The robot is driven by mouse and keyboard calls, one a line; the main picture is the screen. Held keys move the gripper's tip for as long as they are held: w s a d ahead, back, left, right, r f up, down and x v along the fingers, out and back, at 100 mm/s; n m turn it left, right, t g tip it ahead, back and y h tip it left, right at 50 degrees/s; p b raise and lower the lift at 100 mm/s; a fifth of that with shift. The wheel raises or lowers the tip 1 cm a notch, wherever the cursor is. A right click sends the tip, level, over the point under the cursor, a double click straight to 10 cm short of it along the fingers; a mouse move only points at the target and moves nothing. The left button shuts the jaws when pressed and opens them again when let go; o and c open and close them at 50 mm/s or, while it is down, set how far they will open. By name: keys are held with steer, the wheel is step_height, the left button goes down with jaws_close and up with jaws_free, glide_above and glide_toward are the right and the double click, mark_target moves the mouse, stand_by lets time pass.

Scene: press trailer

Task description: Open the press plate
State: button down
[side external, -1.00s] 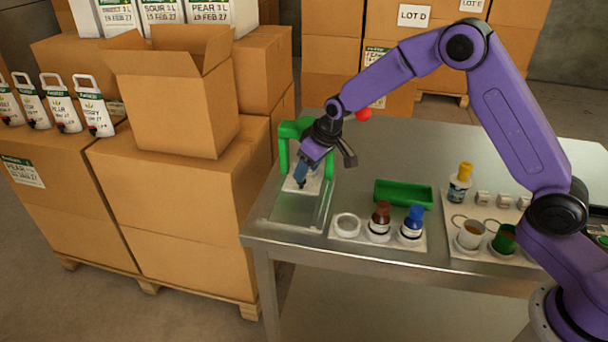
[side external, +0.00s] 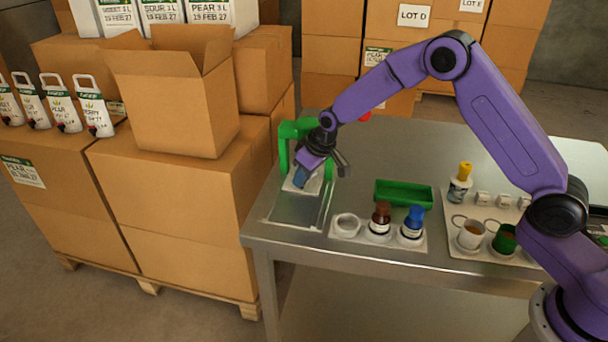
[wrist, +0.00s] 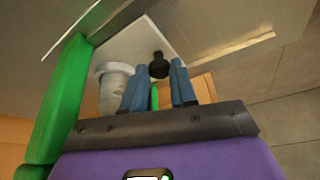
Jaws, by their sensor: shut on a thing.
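The press has a green frame (side external: 284,150) and stands at the left end of the metal table. The frame also shows along the left of the wrist view (wrist: 62,105). A white press plate (wrist: 130,42) with a black knob (wrist: 158,66) shows ahead of the fingers. My gripper (wrist: 159,80) has its blue fingers on either side of the knob and is shut on it, though the exact contact is hard to see. In the side view my gripper (side external: 300,180) points down inside the frame and hides much of the plate. A pale cylinder (wrist: 114,88) is beside the left finger.
A metal tray (side external: 295,210) lies in front of the press. To the right are a white ring (side external: 346,225), brown (side external: 381,218) and blue-capped (side external: 412,222) bottles, and a green tray (side external: 404,185). Stacked cartons (side external: 180,185) stand close to the table's left edge.

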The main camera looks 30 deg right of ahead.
steer(key=s+a, duration=0.7)
steer(key=c, duration=0.9)
jaws_free()
steer(key=shift+r, duration=0.1)
steer(key=v, duration=1.7)
steer(key=shift+s+r, duration=0.1)
steer(key=shift+s, duration=0.05)
steer(key=s+d+f+n+g, duration=0.1)
steer(key=s+d, duration=0.3)
steer(key=s, duration=0.6)
steer(key=s+d+f+n+g+h, duration=0.1)
steer(key=s+d+n, duration=0.3)
steer(key=s, duration=0.6)
steer(key=s+d+f+n+g, duration=0.1)
steer(key=s+d, duration=0.4)
steer(key=s, duration=0.6)
steer(key=shift+d+n+g, duration=0.25)
steer(key=shift+n+g, duration=0.25)
steer(key=shift+n, duration=0.6)
